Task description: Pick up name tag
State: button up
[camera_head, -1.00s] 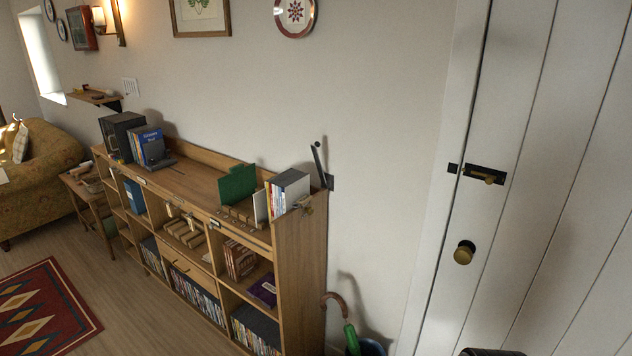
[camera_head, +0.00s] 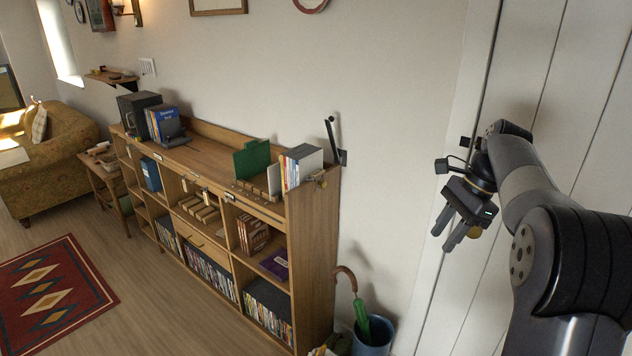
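I cannot make out a name tag for certain. Small pale label plates (camera_head: 229,197) sit along the front top edge of the wooden shelf unit (camera_head: 318,250), too small to read. A small brass-coloured item (camera_head: 320,180) is at the unit's right top corner; I cannot tell what it is. My gripper (camera_head: 443,242) hangs in front of the white door at the right, pointing down and left, well apart from the shelf. Its two fingers are spread with a gap between them, and nothing shows in it.
The unit's top holds a green divider (camera_head: 252,160), upright cases (camera_head: 303,165) and a dark box (camera_head: 137,115). An umbrella (camera_head: 360,315) stands in a blue bin (camera_head: 372,340) beside its right end. Wooden floor (camera_head: 160,275) is clear in front, with a red rug (camera_head: 55,300) left.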

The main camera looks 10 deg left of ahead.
aim_at(314, 175)
jog(key=k+z, duration=0.35)
jog(key=k+l+z, duration=0.1)
jog(key=z, duration=0.25)
jog(key=i+j+z, duration=0.15)
jog(key=j+z, duration=0.25)
jog(key=j, duration=0.25)
jog(key=j+z, duration=0.35)
jog(key=j, duration=0.3)
jog(key=i+j, duration=0.1)
jog(key=j, duration=1.65)
jog(key=i+j, duration=0.15)
jog(key=j, duration=1.65)
jog(key=i, duration=0.05)
